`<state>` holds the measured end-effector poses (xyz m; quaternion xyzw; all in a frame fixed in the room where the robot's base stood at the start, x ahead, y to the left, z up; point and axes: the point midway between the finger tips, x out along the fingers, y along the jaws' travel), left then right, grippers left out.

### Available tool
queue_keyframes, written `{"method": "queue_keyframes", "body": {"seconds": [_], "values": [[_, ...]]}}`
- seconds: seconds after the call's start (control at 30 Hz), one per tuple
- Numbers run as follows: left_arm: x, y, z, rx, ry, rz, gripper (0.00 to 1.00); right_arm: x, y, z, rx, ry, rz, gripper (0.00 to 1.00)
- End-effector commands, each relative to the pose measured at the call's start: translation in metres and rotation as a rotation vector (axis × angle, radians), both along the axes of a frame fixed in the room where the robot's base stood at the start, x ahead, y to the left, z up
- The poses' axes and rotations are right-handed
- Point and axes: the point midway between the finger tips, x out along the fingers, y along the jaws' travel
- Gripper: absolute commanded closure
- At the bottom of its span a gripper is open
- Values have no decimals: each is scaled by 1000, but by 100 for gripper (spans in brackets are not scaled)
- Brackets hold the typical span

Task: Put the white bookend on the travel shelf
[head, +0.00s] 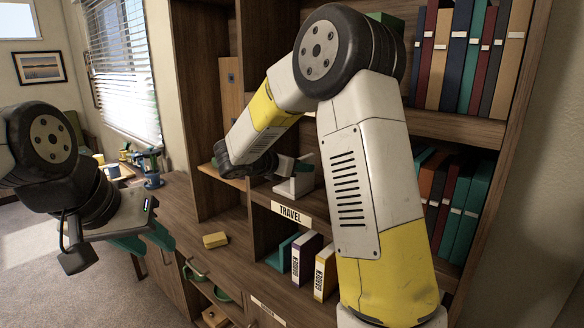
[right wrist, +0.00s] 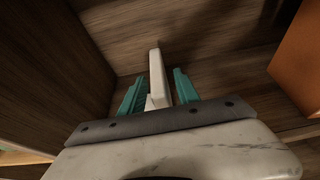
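The white bookend (head: 294,187) stands upright on the shelf board just above the TRAVEL label (head: 289,212). It also shows in the right wrist view (right wrist: 158,78), with its upright plate between my two teal fingers. My right gripper (right wrist: 158,92) is at the bookend with a finger on either side. The fingers look spread, with a small gap beside the plate, and I see no clear grip. In the head view the right fingertips are mostly hidden by my arm. My left gripper (head: 148,241) is open and empty, away from the bookcase at the left.
Books fill the right-hand shelves (head: 470,55). Below the travel shelf stand two white-and-coloured GARDEN books (head: 306,258) and a teal bookend (head: 283,251). A yellow block (head: 215,240) lies on the wooden surface. In the right wrist view a side panel is close at left and an orange thing (right wrist: 302,62) at right.

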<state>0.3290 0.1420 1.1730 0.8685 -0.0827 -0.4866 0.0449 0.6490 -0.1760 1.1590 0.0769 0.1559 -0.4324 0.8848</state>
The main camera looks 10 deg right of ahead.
Motion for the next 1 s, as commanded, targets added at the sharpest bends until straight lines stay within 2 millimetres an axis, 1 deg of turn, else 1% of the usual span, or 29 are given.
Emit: {"method": "queue_keyframes", "body": {"seconds": [0.03,0.1,0.3,0.43,0.57,0.67,0.77,0.8,0.87,0.9,0.97,1.0], "values": [[0,0,0,0,0,0,64,-6,9,4,0,-2,5,62],[0,0,0,0,0,0,64,-15,21,9,1,-1,6,62],[0,0,0,0,0,0,64,-40,52,24,-1,0,5,62],[0,0,0,0,0,0,64,-51,67,30,-1,0,4,62],[0,0,0,0,0,0,64,-58,72,34,5,0,-2,62],[0,0,0,0,0,0,64,-71,60,35,70,-11,-49,62],[0,0,0,0,0,0,64,-101,30,32,235,-41,-168,62],[0,0,0,0,0,0,64,-119,17,29,330,-64,-237,62],[0,0,0,0,0,0,64,-149,0,22,493,-107,-354,62],[0,0,0,0,0,0,64,-169,-9,18,608,-141,-442,62],[0,0,0,0,0,0,64,-199,-16,10,780,-199,-575,62],[0,0,0,0,0,0,64,-218,-17,6,897,-242,-666,62]]}}
